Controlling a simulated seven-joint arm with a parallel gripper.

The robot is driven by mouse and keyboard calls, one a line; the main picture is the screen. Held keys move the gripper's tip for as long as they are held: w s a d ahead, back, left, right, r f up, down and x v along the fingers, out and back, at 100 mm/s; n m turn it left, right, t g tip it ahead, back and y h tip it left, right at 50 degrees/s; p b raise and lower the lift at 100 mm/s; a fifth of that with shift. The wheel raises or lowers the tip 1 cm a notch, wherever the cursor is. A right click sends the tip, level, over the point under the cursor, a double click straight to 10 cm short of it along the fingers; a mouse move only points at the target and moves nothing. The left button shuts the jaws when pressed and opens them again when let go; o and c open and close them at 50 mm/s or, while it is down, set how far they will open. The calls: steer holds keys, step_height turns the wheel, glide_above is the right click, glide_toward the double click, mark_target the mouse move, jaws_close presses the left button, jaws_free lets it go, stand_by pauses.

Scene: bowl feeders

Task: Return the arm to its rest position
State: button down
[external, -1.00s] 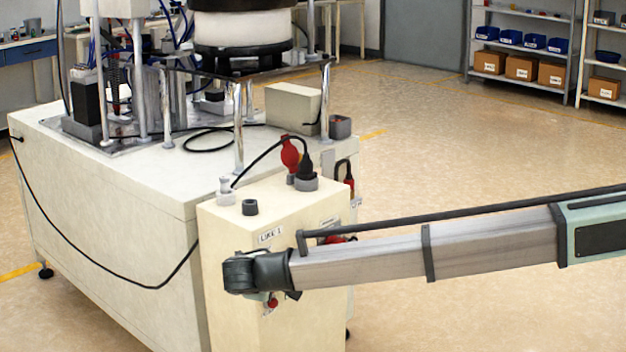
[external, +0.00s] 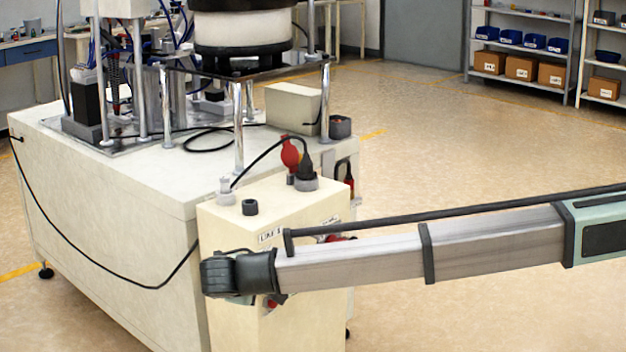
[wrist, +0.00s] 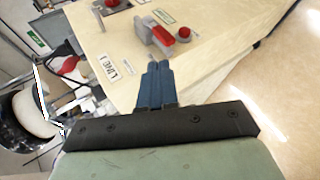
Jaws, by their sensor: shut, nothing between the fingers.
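My gripper (wrist: 156,72) shows in the wrist view with its two blue fingers together and nothing between them. It points toward a cream control box labelled "LINE 1" (wrist: 112,38). In the external view my arm reaches in from the right. Its dark wrist joint is in front of the upper part of the cream box (external: 222,225). The fingers are hidden in the external view. I cannot tell the gap between my gripper and the box.
The box carries a red plug (external: 290,152), a black plug (external: 305,160) and a red switch (wrist: 184,33). A large machine cabinet (external: 110,190) with a bowl feeder (external: 243,32) stands at left. Open floor (external: 480,130) lies to the right, before shelves (external: 520,40).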

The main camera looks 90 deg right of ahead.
steer(key=shift+a+r, duration=0.1)
steer(key=shift+a, duration=0.05)
stand_by(0.5)
steer(key=s+a+f+n+t+y, duration=0.1)
steer(key=s+a+f+y, duration=0.2)
steer(key=s+a+f, duration=0.35)
steer(key=s+a+f+n+t+y, duration=0.1)
steer(key=s+a+f+n+y, duration=0.2)
steer(key=s+f, duration=0.55)
steer(key=s+a+f+t+y, duration=0.1)
steer(key=s+a+f+y, duration=0.2)
steer(key=s+a+f, duration=0.5)
steer(key=s+a+f+g, duration=0.2)
steer(key=s, duration=1.2)
steer(key=s+a+f+g+y, duration=0.1)
steer(key=s+a+f+g, duration=0.1)
steer(key=s, duration=1.3)
steer(key=s+a+f+g+y, duration=0.1)
steer(key=s+a+f+g, duration=0.1)
steer(key=s, duration=1.3)
step_height(320, 180, down, 2)
steer(key=shift+s+a+f, duration=0.1)
steer(key=shift+s+a, duration=0.05)
steer(key=shift+a, duration=0.75)
